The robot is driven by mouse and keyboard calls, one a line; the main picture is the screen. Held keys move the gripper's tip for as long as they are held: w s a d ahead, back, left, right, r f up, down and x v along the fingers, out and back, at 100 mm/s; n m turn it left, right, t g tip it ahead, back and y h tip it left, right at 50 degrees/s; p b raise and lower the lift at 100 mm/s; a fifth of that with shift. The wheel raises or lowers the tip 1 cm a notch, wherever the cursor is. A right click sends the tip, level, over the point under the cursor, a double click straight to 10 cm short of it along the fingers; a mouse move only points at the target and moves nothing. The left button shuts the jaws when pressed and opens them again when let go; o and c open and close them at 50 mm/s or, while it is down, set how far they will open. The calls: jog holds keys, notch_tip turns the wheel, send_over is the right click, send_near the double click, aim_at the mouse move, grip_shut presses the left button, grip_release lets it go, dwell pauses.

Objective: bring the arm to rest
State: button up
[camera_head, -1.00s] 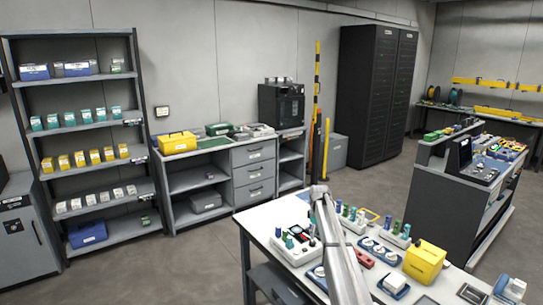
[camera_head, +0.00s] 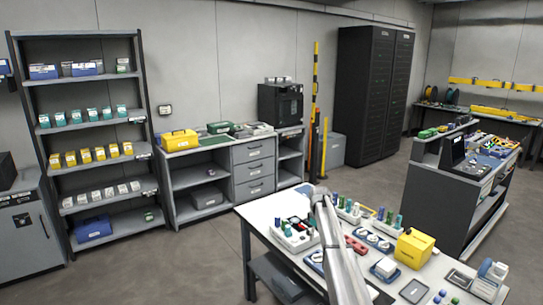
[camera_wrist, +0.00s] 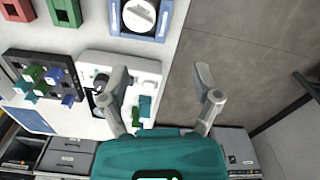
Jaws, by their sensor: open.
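My gripper (camera_wrist: 162,95) shows in the wrist view with its two grey fingers spread wide apart and nothing between them. It is over the edge of the white work table (camera_head: 262,212), with the left finger over a white tray (camera_wrist: 140,72) and the right finger over bare floor. In the head view my grey arm reaches up from the bottom edge over the table, its elbow-like top near the table's middle. The gripper itself is not clear in the head view.
The table holds white racks with green and blue pieces (camera_head: 347,210), a yellow box (camera_head: 414,247), blue trays (camera_head: 384,268) and a red block (camera_head: 355,245). Shelves (camera_head: 90,130) and a counter (camera_head: 205,150) line the wall. Floor (camera_head: 150,270) left of the table is clear.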

jog(key=s+f+m+b, duration=0.1)
jog(key=s+m, duration=0.2)
jog(key=s, duration=1.1)
jog(key=s+a+f+m+b, duration=0.1)
jog(key=s+f+m+b, duration=0.1)
jog(key=s, duration=1.3)
jog(key=s+f+m+b, duration=0.1)
jog(key=s+m, duration=0.3)
jog(key=s, duration=1.1)
jog(key=shift+a+f+m+b, duration=0.35)
jog(key=shift+f+m+b, duration=0.05)
jog(key=shift+f, duration=0.05)
